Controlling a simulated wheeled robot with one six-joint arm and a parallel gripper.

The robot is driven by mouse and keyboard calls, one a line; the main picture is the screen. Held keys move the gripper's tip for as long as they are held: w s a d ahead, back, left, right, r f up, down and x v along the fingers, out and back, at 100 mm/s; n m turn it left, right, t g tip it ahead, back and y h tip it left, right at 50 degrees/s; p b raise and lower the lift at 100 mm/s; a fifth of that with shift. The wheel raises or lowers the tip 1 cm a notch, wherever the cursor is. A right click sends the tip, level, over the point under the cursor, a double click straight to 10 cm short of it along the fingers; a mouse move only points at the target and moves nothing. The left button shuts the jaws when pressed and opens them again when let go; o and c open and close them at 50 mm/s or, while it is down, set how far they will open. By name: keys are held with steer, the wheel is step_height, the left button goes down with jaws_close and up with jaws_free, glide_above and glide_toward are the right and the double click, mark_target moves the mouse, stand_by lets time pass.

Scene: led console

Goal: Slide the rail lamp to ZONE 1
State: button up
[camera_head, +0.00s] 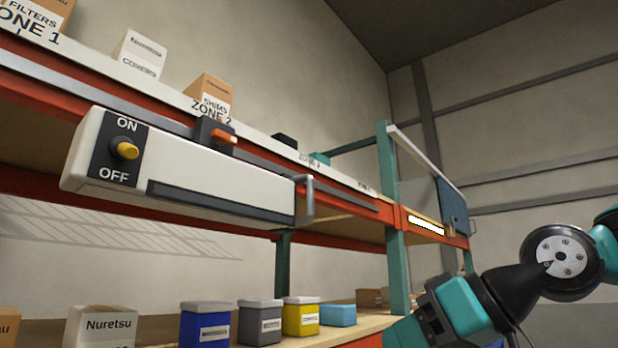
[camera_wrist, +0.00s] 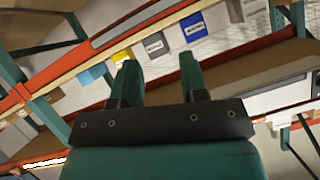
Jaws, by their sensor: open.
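What looks like the rail lamp (camera_head: 215,135), a dark carriage with an orange handle, sits on a grey rail (camera_head: 265,161) along the shelf front, just below the ZONE 2 label. The ZONE 1 label (camera_head: 28,28) is at the upper left on the same shelf edge. My gripper (camera_wrist: 158,78) is open and empty in the wrist view, its two teal fingers apart. In the head view my arm is at the lower right, well away from the carriage, and the fingertips are not visible.
A white console (camera_head: 190,175) with a yellow ON/OFF knob (camera_head: 126,150) and a grey handle (camera_head: 308,198) juts out below the rail. Boxes (camera_head: 138,55) stand on the upper shelf. Several coloured bins (camera_head: 300,316) line the lower shelf. A teal upright (camera_head: 390,200) stands at right.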

steer(key=w+d+r+n+t+y+p, duration=0.1)
steer(key=w+d+r+n+t+y, duration=0.15)
steer(key=r, duration=1.25)
steer(key=n+y+p, duration=0.2)
steer(key=y, duration=0.1)
glide_toward(313, 188)
steer(key=p+x, duration=0.6)
steer(key=x, duration=0.3)
steer(key=shift+w+a+g, duration=0.3)
steer(key=shift+g, duration=0.15)
steer(key=shift+s, duration=0.1)
jaws_close()
